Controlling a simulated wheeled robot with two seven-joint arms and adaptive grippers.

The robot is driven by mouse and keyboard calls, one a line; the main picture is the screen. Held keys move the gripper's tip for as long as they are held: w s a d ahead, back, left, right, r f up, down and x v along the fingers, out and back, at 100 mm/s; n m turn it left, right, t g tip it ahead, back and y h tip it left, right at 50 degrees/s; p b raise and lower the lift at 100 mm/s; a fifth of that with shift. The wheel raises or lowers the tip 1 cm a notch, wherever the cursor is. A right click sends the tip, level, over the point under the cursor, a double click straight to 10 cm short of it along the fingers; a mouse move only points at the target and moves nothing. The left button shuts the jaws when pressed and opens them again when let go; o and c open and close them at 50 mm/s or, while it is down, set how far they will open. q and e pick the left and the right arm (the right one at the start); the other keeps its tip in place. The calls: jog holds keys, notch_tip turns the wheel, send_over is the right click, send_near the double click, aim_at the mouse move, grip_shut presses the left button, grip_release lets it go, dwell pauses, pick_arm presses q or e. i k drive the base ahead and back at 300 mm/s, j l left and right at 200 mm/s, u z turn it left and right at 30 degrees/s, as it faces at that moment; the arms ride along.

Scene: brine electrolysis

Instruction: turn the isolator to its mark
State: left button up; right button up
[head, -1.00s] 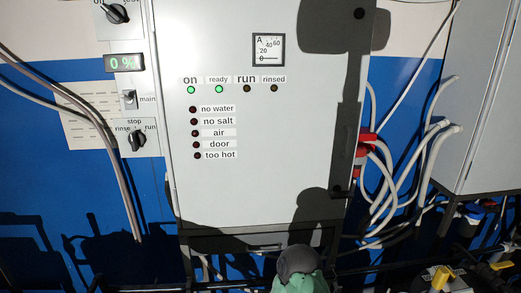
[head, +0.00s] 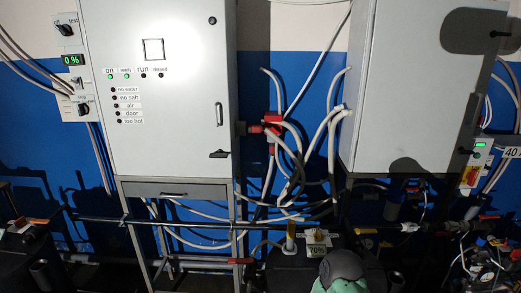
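No part is labelled as the isolator, so I cannot tell for certain which one it is. Black rotary knobs are on the left panel: a top knob (head: 65,30) near the word "test", and a lower knob (head: 84,108). Neither of my grippers can be made out in the head view.
A grey cabinet (head: 180,60) has green "on" and "ready" lamps. A second grey cabinet (head: 400,100) stands to its right. Red connectors (head: 272,130) and looping white hoses (head: 310,160) hang between them. Pipes (head: 200,222) and dark tanks run along the bottom.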

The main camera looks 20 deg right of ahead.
aim_at(471, 177)
jog(key=k+l, duration=0.1)
jog(key=l, duration=0.35)
jog(key=k+l, duration=0.1)
jog(key=l, duration=0.35)
jog(key=k+l, duration=0.1)
jog(key=l, duration=0.35)
jog(key=k+l, duration=0.15)
jog(key=l, duration=0.3)
jog(key=k+l+z, duration=0.1)
jog(key=l, duration=0.35)
jog(key=k+l, duration=0.1)
jog(key=l, duration=0.85)
jog(key=i+l, duration=0.15)
jog(key=l, duration=0.3)
jog(key=l+z, duration=0.1)
jog(key=l, duration=0.35)
jog(key=i, duration=0.05)
